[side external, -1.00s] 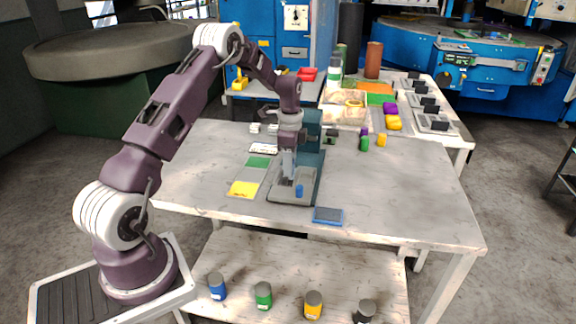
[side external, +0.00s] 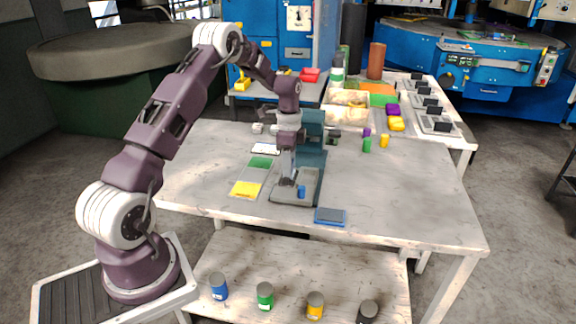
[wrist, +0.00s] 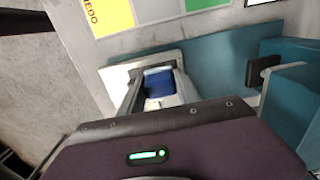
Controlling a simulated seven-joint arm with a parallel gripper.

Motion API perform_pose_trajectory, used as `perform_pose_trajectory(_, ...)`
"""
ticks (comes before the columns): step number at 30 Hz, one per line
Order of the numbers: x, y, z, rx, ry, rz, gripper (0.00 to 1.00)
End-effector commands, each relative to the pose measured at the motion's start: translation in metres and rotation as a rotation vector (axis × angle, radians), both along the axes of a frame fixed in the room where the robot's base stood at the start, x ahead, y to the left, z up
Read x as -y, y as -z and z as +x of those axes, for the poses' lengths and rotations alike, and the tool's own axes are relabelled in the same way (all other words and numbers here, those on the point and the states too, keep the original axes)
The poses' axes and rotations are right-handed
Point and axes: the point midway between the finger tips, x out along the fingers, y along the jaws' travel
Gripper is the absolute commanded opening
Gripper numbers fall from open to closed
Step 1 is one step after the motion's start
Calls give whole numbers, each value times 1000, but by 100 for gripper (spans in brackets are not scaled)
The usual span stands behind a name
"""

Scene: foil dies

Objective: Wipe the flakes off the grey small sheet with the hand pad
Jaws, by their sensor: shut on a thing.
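My gripper (side external: 288,182) points down over the grey bed (side external: 282,197) of the teal press (side external: 311,150). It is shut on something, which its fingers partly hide. A small blue block (side external: 301,191) shows right beside the fingertips, low over the bed; it also shows in the wrist view (wrist: 158,84). I cannot tell for sure whether it is the hand pad. A grey panel (side external: 251,176) lies between a green one and a yellow one, left of the press. I cannot tell whether it is the small grey sheet. Flakes are too small to make out.
A grey pad with a blue edge (side external: 330,216) lies near the table's front edge. The yellow panel (side external: 245,189) and green panel (side external: 261,162) lie flat. The table's right side is clear.

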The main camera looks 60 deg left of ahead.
Motion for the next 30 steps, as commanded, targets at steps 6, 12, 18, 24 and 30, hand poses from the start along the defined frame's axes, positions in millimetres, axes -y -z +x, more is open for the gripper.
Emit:
perform_pose_trajectory(6,6,1,6,-1,0,-1,7)
perform_pose_trajectory(12,8,2,7,-1,0,-1,7)
perform_pose_trajectory(18,7,2,6,-1,-1,-1,7)
perform_pose_trajectory(24,1,1,1,-1,-1,-1,7)
perform_pose_trajectory(30,-3,0,-3,-1,0,1,7)
